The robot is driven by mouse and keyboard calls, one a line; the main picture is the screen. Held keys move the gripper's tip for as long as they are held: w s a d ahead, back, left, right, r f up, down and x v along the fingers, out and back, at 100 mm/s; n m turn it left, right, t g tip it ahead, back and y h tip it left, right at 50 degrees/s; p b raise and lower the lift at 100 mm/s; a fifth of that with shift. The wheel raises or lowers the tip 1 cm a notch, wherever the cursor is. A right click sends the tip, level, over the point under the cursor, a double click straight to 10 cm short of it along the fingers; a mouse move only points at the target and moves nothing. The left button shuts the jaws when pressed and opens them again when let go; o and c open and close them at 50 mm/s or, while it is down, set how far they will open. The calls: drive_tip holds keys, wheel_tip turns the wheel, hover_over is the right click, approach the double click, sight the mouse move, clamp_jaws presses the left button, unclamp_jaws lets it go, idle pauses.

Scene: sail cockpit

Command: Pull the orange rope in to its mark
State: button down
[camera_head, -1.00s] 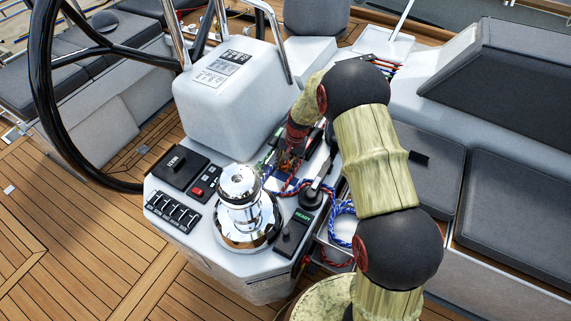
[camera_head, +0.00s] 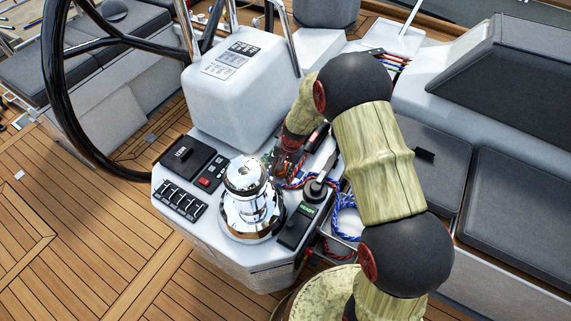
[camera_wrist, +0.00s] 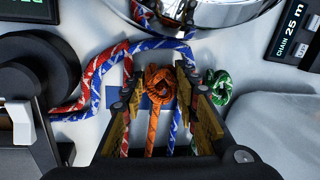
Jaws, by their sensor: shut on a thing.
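The orange rope (camera_wrist: 152,128) shows in the wrist view, with a knot or coil (camera_wrist: 160,82) at its upper end. My gripper (camera_wrist: 158,90) is around the orange rope, with a finger on each side, and is shut on it. A blue patch (camera_wrist: 95,103) on the white surface lies under the ropes by the fingers; I cannot tell whether it is the mark. In the head view my gripper (camera_head: 285,165) is low over the console behind the chrome winch (camera_head: 250,200), and my arm hides most of the rope.
A red rope (camera_wrist: 95,78) and a blue rope (camera_wrist: 165,44) cross beside my fingers. A green rope knot (camera_wrist: 218,85) lies close at the right. The winch base (camera_wrist: 215,12) is just beyond. A black lever (camera_wrist: 30,70) stands at the left. The steering wheel (camera_head: 52,90) is at the far left.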

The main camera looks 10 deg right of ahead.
drive_tip(key=c, duration=1.3)
unclamp_jaws()
drive_tip(key=shift+c, duration=0.2)
wheel_tip(320, 180, up, 12)
drive_tip(key=s+d, duration=0.1)
drive_tip(key=d, duration=0.1)
drive_tip(key=shift+s+f, duration=0.15)
